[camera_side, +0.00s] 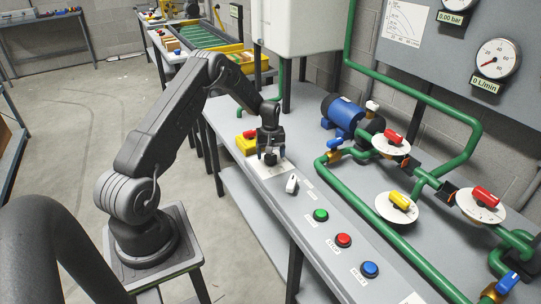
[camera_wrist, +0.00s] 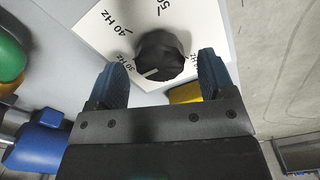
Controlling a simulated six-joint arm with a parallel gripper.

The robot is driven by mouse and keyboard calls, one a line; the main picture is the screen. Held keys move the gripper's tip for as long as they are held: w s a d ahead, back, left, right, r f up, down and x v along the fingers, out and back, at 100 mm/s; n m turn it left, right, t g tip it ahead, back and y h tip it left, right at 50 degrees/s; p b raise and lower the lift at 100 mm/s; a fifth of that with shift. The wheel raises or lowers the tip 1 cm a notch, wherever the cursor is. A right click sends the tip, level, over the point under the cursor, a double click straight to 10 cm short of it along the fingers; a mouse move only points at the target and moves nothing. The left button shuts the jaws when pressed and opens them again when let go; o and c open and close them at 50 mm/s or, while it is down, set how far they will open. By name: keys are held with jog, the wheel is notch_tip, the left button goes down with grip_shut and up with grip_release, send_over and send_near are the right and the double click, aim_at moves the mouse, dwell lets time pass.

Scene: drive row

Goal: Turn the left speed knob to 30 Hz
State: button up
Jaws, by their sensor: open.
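The speed knob (camera_wrist: 166,55) is black with a white pointer line and stands on a white dial plate (camera_wrist: 92,32). In the wrist view the pointer is toward the lower left, on the side of the 30 Hz label; its exact reading is unclear. The 40 Hz label is up and left of the knob. My gripper (camera_wrist: 163,62) is open, with a finger on either side of the knob and visible gaps. The side view shows my gripper (camera_side: 270,156) low over the dial plate (camera_side: 270,170), largely hiding the knob.
A yellow box with a red switch (camera_side: 247,142) stands close beside the dial. A white switch (camera_side: 292,184) and green (camera_side: 320,215), red (camera_side: 343,240) and blue (camera_side: 370,269) buttons follow along the panel. Green pipes (camera_side: 395,82), valves and a blue motor (camera_side: 341,113) are to the right.

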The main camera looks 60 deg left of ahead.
aim_at(271, 156)
notch_tip(271, 156, up, 13)
dwell(0.3)
jog(key=shift+f, duration=0.1)
jog(key=s+d+r+m+t, duration=0.1)
jog(key=s+d+r+m, duration=0.2)
jog(key=d+r, duration=0.55)
jog(key=s+d+r+m+t, duration=0.1)
jog(key=s+d+r+m, duration=0.15)
jog(key=d+r, duration=0.6)
jog(key=s+d+r+m+t, duration=0.2)
jog(key=s+d+m, duration=0.6)
jog(key=s+d, duration=0.8)
jog(key=s+t, duration=0.1)
jog(key=s, duration=0.2)
jog(key=shift+s+t, duration=0.15)
jog(key=shift+t, duration=0.15)
